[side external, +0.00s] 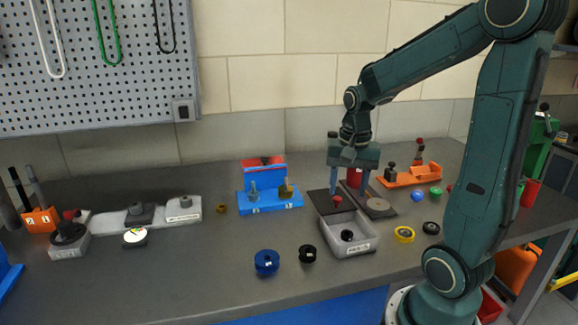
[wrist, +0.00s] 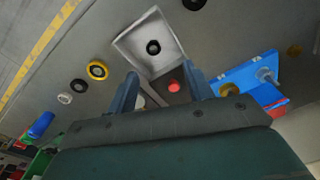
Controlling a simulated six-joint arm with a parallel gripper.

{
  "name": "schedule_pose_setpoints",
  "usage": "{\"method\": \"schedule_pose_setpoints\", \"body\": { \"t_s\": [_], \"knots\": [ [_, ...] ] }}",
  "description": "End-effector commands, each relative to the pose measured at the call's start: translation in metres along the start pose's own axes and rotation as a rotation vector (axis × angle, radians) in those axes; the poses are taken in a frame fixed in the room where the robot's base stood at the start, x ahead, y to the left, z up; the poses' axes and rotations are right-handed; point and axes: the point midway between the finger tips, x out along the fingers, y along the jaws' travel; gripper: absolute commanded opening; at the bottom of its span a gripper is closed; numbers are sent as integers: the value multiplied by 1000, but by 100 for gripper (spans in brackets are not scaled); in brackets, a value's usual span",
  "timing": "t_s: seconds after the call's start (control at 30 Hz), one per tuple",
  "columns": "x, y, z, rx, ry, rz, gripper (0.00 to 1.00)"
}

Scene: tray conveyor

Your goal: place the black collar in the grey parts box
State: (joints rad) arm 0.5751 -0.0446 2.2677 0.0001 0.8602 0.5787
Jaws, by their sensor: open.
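The grey parts box (side external: 356,251) stands at the middle of the bench, with a label on its front wall. A black collar (side external: 347,235) lies flat on its floor, apart from my gripper. In the wrist view the box (wrist: 125,44) is ahead of the fingers, with the collar (wrist: 153,47) near its middle. My gripper (side external: 348,192) is open and empty, pointing down above and behind the box. Between its fingers the wrist view shows a red knob (wrist: 174,86) lower down. Another black ring (side external: 307,254) lies on the bench left of the box.
A yellow ring (side external: 404,234) and a black ring (side external: 431,228) lie right of the box. Dark plates (side external: 322,202) are behind the box. A blue fixture (side external: 270,201) and an orange fixture (side external: 412,177) flank them. The front-left bench is clear.

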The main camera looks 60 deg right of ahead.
Motion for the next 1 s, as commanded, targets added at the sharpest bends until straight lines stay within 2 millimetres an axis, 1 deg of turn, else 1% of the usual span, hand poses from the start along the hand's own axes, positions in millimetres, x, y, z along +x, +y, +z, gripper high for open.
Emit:
{"method": "schedule_pose_setpoints", "body": {
  "t_s": [0.1,0.33,0.5,0.7,0.83,1.0],
  "knots": [
    [-18,-11,21,-139,45,-35,51],
    [-50,-23,68,-446,140,-108,51],
    [-68,-23,103,-671,213,-164,51],
    [-83,-17,140,-921,298,-228,51],
    [-89,-12,156,-1039,342,-260,51],
    [-91,-8,166,-1116,371,-281,51]
  ]
}}
